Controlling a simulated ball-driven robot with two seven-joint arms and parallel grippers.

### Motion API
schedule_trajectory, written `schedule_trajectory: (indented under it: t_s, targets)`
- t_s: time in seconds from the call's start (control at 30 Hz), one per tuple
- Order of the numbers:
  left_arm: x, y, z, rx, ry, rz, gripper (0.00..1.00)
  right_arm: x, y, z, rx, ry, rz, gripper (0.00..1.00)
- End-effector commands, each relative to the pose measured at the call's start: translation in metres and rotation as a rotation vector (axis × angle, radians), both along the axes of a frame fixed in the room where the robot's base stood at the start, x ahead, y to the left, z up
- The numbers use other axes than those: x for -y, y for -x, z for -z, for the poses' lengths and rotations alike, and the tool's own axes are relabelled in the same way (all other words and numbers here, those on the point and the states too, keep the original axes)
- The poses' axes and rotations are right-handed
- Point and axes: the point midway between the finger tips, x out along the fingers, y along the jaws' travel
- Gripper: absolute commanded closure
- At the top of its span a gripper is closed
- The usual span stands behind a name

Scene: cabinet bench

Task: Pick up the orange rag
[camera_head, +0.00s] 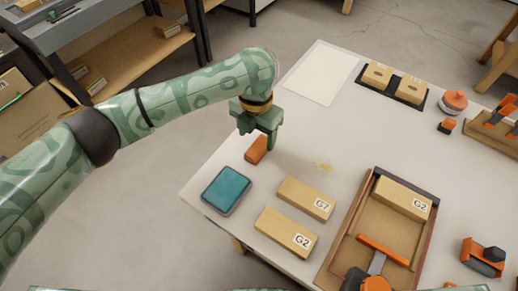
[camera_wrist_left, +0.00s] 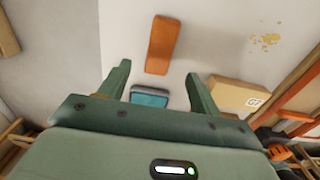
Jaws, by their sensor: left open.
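The orange rag (camera_head: 257,149) is a small folded, block-like orange-brown piece lying on the pale bench near its left edge. In the left wrist view the rag (camera_wrist_left: 165,42) lies just beyond the fingertips, near the top middle. My left gripper (camera_head: 259,137) is over the rag in the head view and hides part of its upper side. The left wrist view shows the gripper (camera_wrist_left: 158,73) open, with nothing between its fingertips. My right gripper is not in view.
A teal pad (camera_head: 226,189) lies close in front of the rag. Boxes marked G7 (camera_head: 300,197) and G2 (camera_head: 283,231) lie to the right. Yellow crumbs (camera_head: 322,166) are scattered nearby. A wooden tray (camera_head: 345,225) holds another box and orange tools. A white sheet (camera_head: 322,72) lies behind.

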Motion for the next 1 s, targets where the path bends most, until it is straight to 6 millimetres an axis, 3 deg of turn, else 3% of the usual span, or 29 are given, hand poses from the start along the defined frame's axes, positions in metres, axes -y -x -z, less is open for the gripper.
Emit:
schedule_trajectory:
  t_s: [0.17, 0.47, 0.7, 0.87, 1.0]
  targets:
    - [-0.001, 0.001, 0.011, -0.001, 0.0, 0.0, 0.36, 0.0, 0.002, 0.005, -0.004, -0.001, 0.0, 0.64]
    - [-0.006, 0.007, 0.058, -0.004, 0.0, 0.0, 0.36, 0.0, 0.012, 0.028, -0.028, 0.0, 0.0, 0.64]
    - [-0.005, 0.006, 0.057, 0.002, 0.0, 0.0, 0.36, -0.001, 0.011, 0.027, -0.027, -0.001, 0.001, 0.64]
    - [-0.006, 0.006, 0.057, 0.002, 0.0, 0.0, 0.81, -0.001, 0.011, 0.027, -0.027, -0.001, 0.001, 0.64]
    - [-0.006, 0.006, 0.057, 0.002, 0.0, 0.0, 0.84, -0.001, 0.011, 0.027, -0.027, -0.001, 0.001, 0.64]
